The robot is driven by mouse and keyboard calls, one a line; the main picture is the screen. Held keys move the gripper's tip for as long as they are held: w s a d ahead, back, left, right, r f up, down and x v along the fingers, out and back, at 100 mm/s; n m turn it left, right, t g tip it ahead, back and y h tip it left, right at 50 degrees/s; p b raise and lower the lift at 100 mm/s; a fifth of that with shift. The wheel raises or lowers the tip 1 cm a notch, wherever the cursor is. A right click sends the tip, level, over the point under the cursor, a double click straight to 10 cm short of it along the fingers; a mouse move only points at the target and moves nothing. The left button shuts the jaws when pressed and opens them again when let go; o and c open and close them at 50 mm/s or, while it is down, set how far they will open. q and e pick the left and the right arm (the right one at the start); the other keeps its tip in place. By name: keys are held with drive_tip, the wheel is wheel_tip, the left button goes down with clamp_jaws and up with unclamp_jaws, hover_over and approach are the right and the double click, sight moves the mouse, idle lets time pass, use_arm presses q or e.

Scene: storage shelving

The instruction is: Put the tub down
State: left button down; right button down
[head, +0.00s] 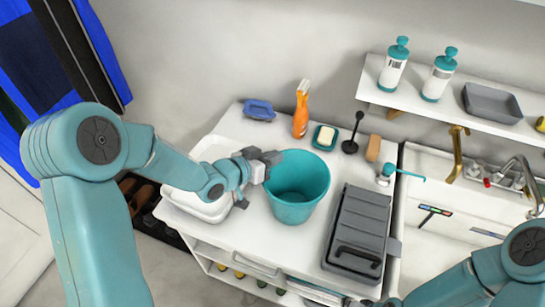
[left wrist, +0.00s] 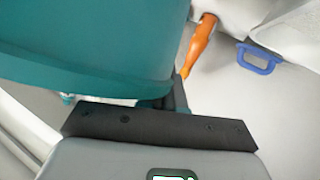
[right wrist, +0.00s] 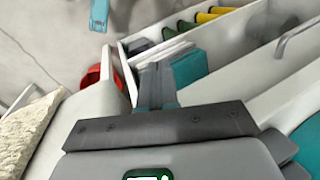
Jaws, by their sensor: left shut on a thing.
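The tub (head: 297,195) is a teal, open-topped, empty bucket, upright over the middle of the white cart top (head: 270,235). I cannot tell whether its base touches the surface. My left gripper (head: 266,163) is shut on the tub's left rim. In the left wrist view the tub's wall (left wrist: 90,45) fills the upper left, against the gripper's dark bar. My right gripper (right wrist: 158,88) shows in the right wrist view with its fingers together at the centre and nothing between them, low near the cart's front. In the head view its fingers are out of sight.
A white basin (head: 195,207) lies left of the tub, a grey toolbox (head: 358,230) right. Behind stand an orange spray bottle (head: 301,110), a blue-handled item (head: 259,109), a soap dish (head: 325,137) and a black brush (head: 352,145). A sink (head: 450,200) is farther right.

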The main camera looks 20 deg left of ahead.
use_arm(q)
drive_tip(key=c, duration=1.3)
unclamp_jaws()
drive_tip(key=shift+f, duration=0.1)
drive_tip(key=v, duration=1.2)
